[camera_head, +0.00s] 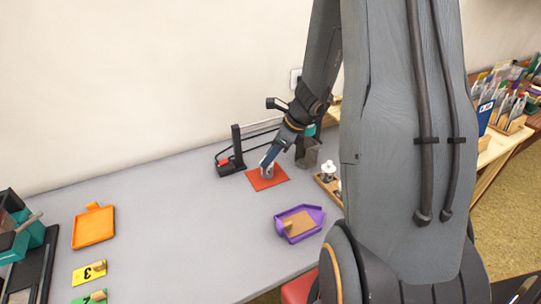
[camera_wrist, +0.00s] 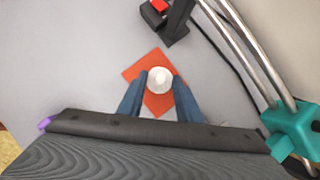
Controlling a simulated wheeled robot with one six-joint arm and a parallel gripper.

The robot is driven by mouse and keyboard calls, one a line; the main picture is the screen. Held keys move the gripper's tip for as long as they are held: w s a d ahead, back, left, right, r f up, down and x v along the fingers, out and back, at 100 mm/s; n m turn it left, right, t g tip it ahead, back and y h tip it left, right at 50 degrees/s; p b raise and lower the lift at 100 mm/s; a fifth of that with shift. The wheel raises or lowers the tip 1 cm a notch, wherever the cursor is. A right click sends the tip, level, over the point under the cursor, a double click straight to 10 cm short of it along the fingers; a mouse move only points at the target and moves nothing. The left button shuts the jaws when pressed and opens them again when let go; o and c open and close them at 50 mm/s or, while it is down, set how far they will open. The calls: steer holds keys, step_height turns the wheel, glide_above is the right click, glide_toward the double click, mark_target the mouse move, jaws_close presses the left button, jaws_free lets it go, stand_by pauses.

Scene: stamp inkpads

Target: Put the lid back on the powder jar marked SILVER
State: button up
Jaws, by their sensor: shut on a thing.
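My gripper (camera_head: 267,163) points down over a red-orange square mat (camera_head: 259,184). It is shut on a pale round-topped piece, which shows between the two blue fingers in the wrist view (camera_wrist: 160,79). The piece is over the middle of the mat (camera_wrist: 137,71). I cannot tell whether it is a lid alone or a lid on a jar, nor whether it touches the mat. Small white-topped jars (camera_head: 328,169) stand in a wooden rack (camera_head: 325,185) to the right, partly hidden by my arm. No SILVER marking is legible.
A black stand with a red part (camera_head: 232,157) is just behind the mat. A grey see-through container (camera_head: 308,153) is to its right. A purple tray (camera_head: 315,214) lies in front. An orange tray (camera_head: 93,228) and yellow number card (camera_head: 87,273) are left. The middle table is clear.

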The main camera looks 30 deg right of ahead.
steer(key=o, duration=1.6)
steer(key=shift+c, duration=0.2)
step_height(320, 180, up, 7)
steer(key=p, duration=0.7)
steer(key=shift+c, duration=0.4)
jaws_close()
